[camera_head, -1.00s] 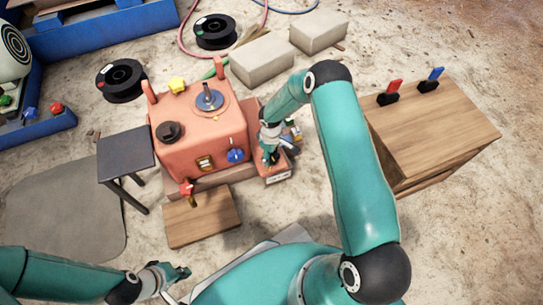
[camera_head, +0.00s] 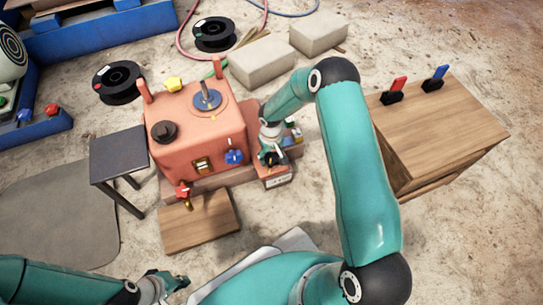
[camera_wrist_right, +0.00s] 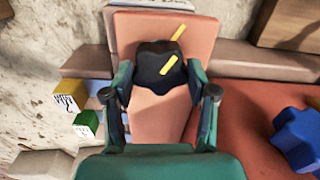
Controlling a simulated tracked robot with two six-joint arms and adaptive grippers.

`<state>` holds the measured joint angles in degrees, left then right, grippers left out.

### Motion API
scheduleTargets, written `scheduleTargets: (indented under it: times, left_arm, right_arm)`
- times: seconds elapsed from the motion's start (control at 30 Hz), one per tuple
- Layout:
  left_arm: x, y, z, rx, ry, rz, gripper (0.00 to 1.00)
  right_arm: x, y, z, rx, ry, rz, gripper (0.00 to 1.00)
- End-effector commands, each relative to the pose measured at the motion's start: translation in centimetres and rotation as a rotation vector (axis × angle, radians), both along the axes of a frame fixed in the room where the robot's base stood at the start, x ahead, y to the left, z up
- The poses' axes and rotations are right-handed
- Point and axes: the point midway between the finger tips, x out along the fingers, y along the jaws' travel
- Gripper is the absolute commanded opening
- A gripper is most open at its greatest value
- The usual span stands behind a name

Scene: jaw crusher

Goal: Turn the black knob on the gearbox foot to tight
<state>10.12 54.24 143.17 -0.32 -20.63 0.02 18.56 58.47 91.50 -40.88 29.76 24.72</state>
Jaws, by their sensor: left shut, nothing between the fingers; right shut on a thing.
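The black knob (camera_wrist_right: 150,66) shows in the right wrist view on the salmon-coloured gearbox foot (camera_wrist_right: 160,115). It has a lobed rim and a yellow bar on it, slanting up to the right. A second yellow bar lies at its far edge. My right gripper (camera_wrist_right: 160,85) is shut on the knob, one finger on each side. In the head view, my right gripper (camera_head: 270,158) is at the foot beside the gearbox (camera_head: 185,130), largely hiding the knob. My left gripper (camera_head: 172,280) is shut and empty near the bottom left, away from the gearbox.
A blue knob (camera_head: 234,157) and a red-handled valve (camera_head: 184,192) are on the gearbox front. Small coloured blocks (camera_wrist_right: 75,95) lie beside the foot. A wooden table (camera_head: 445,130) stands right, a dark stool (camera_head: 118,150) left, and a wooden board (camera_head: 200,222) lies in front.

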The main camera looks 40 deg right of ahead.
Motion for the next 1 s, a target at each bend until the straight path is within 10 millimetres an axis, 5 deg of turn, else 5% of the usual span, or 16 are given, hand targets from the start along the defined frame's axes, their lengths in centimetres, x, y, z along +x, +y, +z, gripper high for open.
scheduleTargets:
  times: [0.33, 0.37, 0.5, 1.0]
  left_arm:
    - [0.0, 0.0, 0.0, 0.0, 0.0, 0.0, 0.0]
    - [0.0, 0.0, 0.0, 0.0, 0.0, 0.0, 0.0]
    - [0.0, 0.0, 0.0, 0.0, 0.0, 0.0, 0.0]
    - [0.0, 0.0, 0.1, 0.0, 0.0, 0.0, 0.0]
  right_arm:
    - [-0.2, 0.0, -0.1, 0.0, 0.006, -0.003, 0.23]
    - [-0.2, 0.0, -0.1, 0.0, 0.006, -0.003, 0.61]
    - [-0.1, 0.0, 0.0, 0.001, 0.004, -0.002, 0.82]
    - [0.1, 0.0, 1.4, -0.001, -0.002, -0.002, 0.82]
